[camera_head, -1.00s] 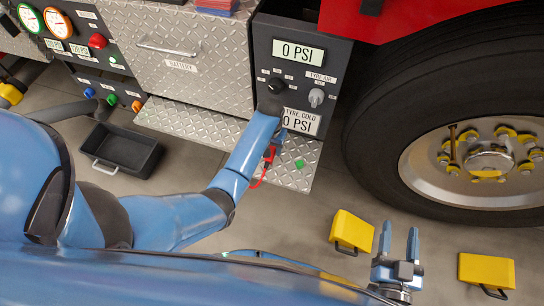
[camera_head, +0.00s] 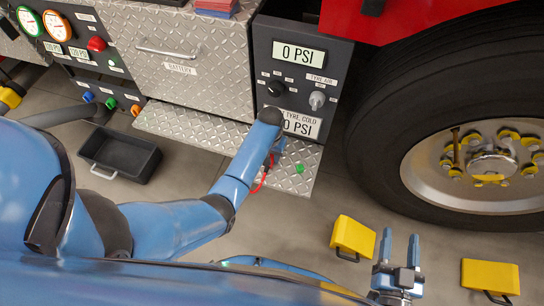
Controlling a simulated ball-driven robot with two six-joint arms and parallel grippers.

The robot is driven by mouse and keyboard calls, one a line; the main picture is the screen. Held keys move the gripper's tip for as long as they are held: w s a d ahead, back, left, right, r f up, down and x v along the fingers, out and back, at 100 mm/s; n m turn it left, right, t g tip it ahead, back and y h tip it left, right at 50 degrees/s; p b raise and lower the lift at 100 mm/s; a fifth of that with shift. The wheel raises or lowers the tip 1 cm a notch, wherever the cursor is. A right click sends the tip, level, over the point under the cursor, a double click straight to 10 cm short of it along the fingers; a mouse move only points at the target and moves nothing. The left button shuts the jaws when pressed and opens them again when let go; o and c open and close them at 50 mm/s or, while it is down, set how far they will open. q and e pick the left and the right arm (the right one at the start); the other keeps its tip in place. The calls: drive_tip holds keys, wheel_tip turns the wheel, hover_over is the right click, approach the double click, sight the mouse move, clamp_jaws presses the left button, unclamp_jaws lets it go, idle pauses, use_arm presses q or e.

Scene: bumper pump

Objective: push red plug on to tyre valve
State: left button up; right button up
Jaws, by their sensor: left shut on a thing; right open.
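My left gripper (camera_head: 279,150) is low in front of the grey panel, above the tread-plate step, and mostly hidden by its own wrist. It is shut on a red piece (camera_head: 263,177), of which only a thin part shows below the fingers; I take it to be the red plug or its line. The tyre (camera_head: 375,135) is at the right, well apart from this gripper. A brass stem (camera_head: 456,146) stands out from its silver rim and may be the tyre valve. My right gripper (camera_head: 400,248) is open and empty over the floor below the tyre.
The grey panel (camera_head: 265,60) has a knob, a grey fitting and displays reading 0 PSI. The tread-plate step (camera_head: 190,125) juts out below it. Yellow chocks (camera_head: 352,235) (camera_head: 490,275) lie either side of my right gripper. A black tray (camera_head: 120,155) is on the floor at left.

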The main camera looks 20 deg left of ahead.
sight(271, 156)
use_arm(q)
drive_tip(key=shift+r, duration=0.2)
drive_tip(key=shift+r+p, duration=2.85)
drive_tip(key=shift+p, duration=0.35)
